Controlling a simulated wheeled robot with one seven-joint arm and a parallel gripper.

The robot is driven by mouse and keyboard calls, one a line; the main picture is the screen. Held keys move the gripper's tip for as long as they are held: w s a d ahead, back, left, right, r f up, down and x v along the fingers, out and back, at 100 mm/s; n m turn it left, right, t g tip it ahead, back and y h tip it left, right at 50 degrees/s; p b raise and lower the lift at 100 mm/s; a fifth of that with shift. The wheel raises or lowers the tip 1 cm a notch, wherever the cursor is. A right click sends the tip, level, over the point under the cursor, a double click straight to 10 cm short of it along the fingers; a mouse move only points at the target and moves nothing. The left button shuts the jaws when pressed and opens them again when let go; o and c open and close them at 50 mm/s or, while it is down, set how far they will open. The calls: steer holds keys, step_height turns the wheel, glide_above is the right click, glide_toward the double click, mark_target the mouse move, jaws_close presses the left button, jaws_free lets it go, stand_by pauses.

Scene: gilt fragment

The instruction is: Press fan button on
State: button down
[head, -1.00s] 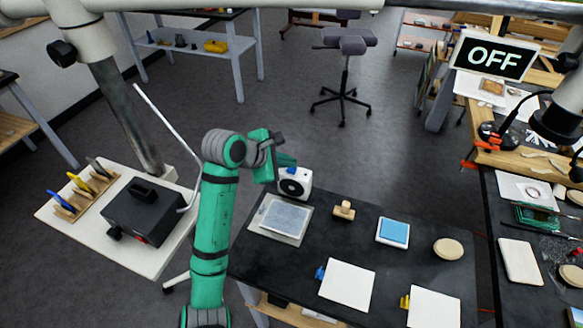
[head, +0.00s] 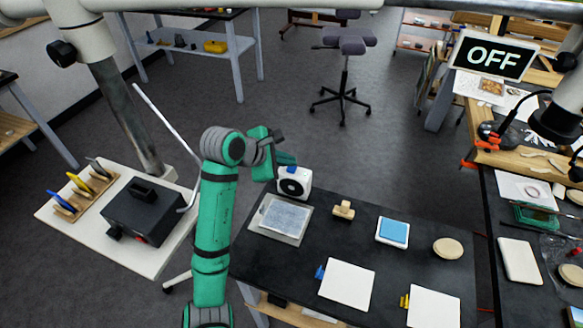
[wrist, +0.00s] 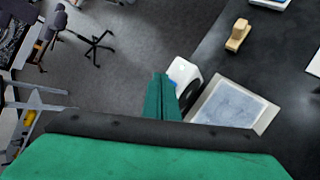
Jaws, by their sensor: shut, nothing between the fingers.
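The fan (head: 294,183) is a small white box with a round black front, at the far left corner of the black table. A blue button (head: 292,169) shows on its top. My gripper (head: 286,159) is shut and empty, with its fingertips just above the fan's top in the head view. The wrist view also shows the shut green fingers (wrist: 161,96) beside the white fan (wrist: 186,73), partly covering it. A bit of blue shows by the fingers there. I cannot tell whether the fingertips touch the button.
A framed grey pad (head: 283,219) lies in front of the fan. A wooden stamp (head: 343,210), a blue pad (head: 393,231) and white sheets (head: 347,284) lie on the black table (head: 330,240). A sign (head: 494,56) reads OFF. A dark box (head: 147,211) stands on the left table.

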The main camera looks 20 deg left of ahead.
mark_target(288, 170)
steer(key=shift+r, duration=0.2)
step_height(288, 170, up, 6)
steer(key=shift+f, duration=0.1)
stand_by(0.7)
steer(key=shift+w, duration=0.1)
